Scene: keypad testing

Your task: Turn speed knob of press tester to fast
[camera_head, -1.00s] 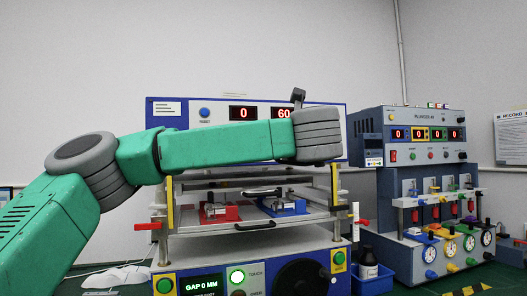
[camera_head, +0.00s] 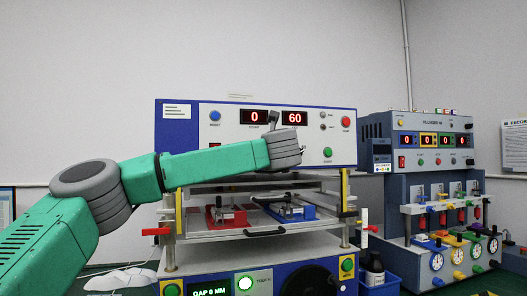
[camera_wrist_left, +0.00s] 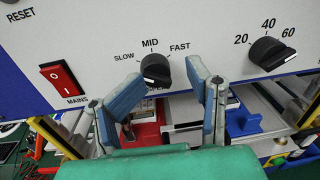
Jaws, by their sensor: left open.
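The press tester (camera_head: 340,150) has a white front panel and a blue frame. In the left wrist view its black speed knob (camera_wrist_left: 155,71) sits below the labels SLOW, MID and FAST. My left gripper (camera_wrist_left: 167,73) is open, with one fingertip on each side of the knob in this view. I cannot tell whether the fingers touch it. In the head view my left arm (camera_head: 215,157) crosses the panel and hides the speed knob and my fingers. My right gripper is not in view.
A second black knob (camera_wrist_left: 268,53) marked 20, 40, 60 is right of the gripper. A red mains switch (camera_wrist_left: 62,81) is at left. Below are red (camera_head: 226,217) and blue (camera_head: 291,212) fixtures. A plunger tester (camera_head: 432,140) stands at right.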

